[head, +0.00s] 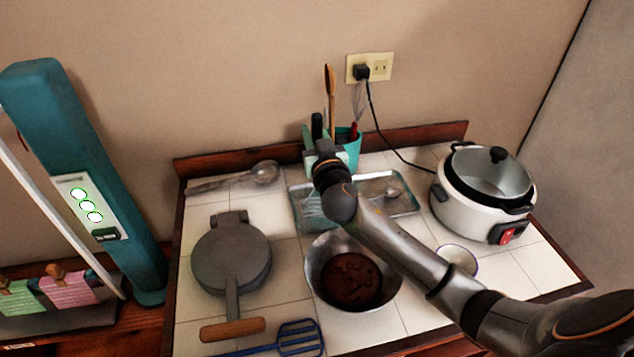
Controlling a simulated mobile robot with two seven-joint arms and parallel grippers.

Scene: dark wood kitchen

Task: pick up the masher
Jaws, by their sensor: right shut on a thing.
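My right gripper (318,142) is at the back of the tiled counter, in front of the teal utensil holder (350,150). It is shut on an upright utensil with a dark handle (317,124). The lower part of that utensil is hidden by the gripper and arm, so I cannot tell for certain that it is the masher. A blue utensil with a looped, slotted head (300,337) lies at the front edge, partly cut off by the frame. My left gripper is not in view.
A metal tray (405,200) lies under my right forearm. A bowl with brown contents (318,262), a waffle iron (232,256), a ladle (262,173), a white cooker (480,200) and a small cup (457,258) fill the counter. A teal post (95,180) stands at left.

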